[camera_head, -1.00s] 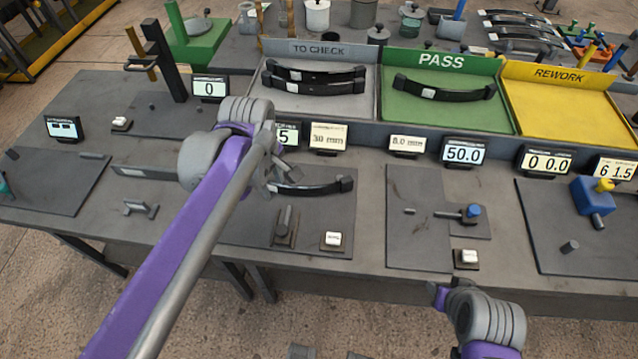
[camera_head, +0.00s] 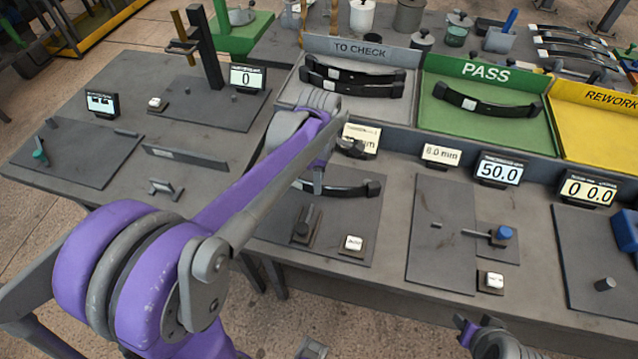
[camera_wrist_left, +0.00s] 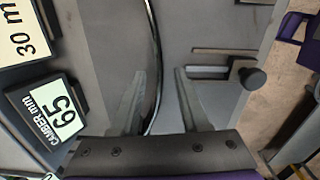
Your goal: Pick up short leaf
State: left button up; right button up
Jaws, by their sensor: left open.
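A dark, slightly curved leaf (camera_head: 352,189) lies on the grey gauge plate in the middle of the bench, partly hidden by my left arm. In the left wrist view the leaf (camera_wrist_left: 152,35) shows edge-on as a thin curved strip running down between the fingers. My left gripper (camera_wrist_left: 158,90) is open, with one finger on each side of the strip; whether they touch it cannot be told. In the head view the left gripper (camera_head: 318,182) is over the leaf's left part. My right gripper (camera_head: 466,330) is at the bottom edge, its jaws unclear.
Behind are the grey TO CHECK tray (camera_head: 290,92) with two leaves, the green PASS tray (camera_head: 450,130) with one leaf, and the yellow REWORK tray (camera_head: 590,125). Small displays line the tray fronts. A short post (camera_head: 303,225) and a white button (camera_head: 353,243) stand in front of the leaf.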

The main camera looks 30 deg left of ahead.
pick_arm(q)
notch_tip(320, 180, down, 3)
jog(key=shift+f, duration=0.15)
jog(key=shift+c, duration=0.3)
grip_shut()
dwell(1.1)
